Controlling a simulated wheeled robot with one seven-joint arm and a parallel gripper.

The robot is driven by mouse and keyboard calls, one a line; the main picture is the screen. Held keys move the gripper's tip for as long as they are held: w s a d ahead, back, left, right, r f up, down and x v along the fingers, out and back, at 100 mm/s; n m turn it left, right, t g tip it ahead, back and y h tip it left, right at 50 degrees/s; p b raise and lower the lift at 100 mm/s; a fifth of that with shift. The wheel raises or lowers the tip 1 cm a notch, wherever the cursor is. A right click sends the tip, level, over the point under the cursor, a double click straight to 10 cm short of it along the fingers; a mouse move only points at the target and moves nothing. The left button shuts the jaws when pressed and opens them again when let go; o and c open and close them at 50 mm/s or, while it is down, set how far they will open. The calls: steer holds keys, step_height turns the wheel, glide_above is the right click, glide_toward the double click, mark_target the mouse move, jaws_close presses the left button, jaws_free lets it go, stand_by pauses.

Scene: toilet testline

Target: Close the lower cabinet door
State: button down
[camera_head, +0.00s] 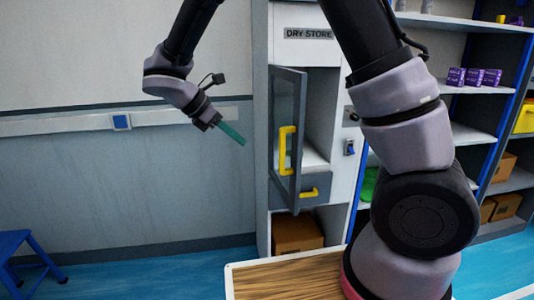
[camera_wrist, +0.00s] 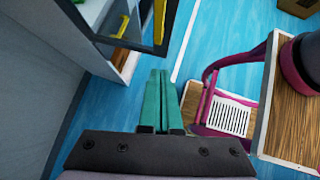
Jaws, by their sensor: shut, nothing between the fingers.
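The cabinet marked "DRY STORE" (camera_head: 262,120) stands at the middle of the head view. Its dark-framed glass door (camera_head: 298,90) is swung open towards the camera, and the white inside shows behind it. The door has a yellow upright handle (camera_head: 282,150). My gripper (camera_head: 241,140) has teal fingers, shut and empty, in the air left of the door and apart from it. In the wrist view the shut fingers (camera_wrist: 159,76) point towards the floor. The open door's frame (camera_wrist: 134,44) and the yellow handle (camera_wrist: 159,22) are at the top there.
A grey drawer with a yellow handle (camera_head: 309,193) is below the door opening. A cardboard box (camera_head: 297,232) sits in the bottom space. A wooden-topped surface (camera_head: 285,279) is in front. A blue stool (camera_head: 22,252) stands far left.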

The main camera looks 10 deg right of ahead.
steer(key=w+d+r+x, duration=0.1)
steer(key=x, duration=1.1)
steer(key=shift+d, duration=0.5)
steer(key=shift+d+r+n, duration=0.1)
steer(key=shift+d+n, duration=0.05)
steer(key=shift+n, duration=0.15)
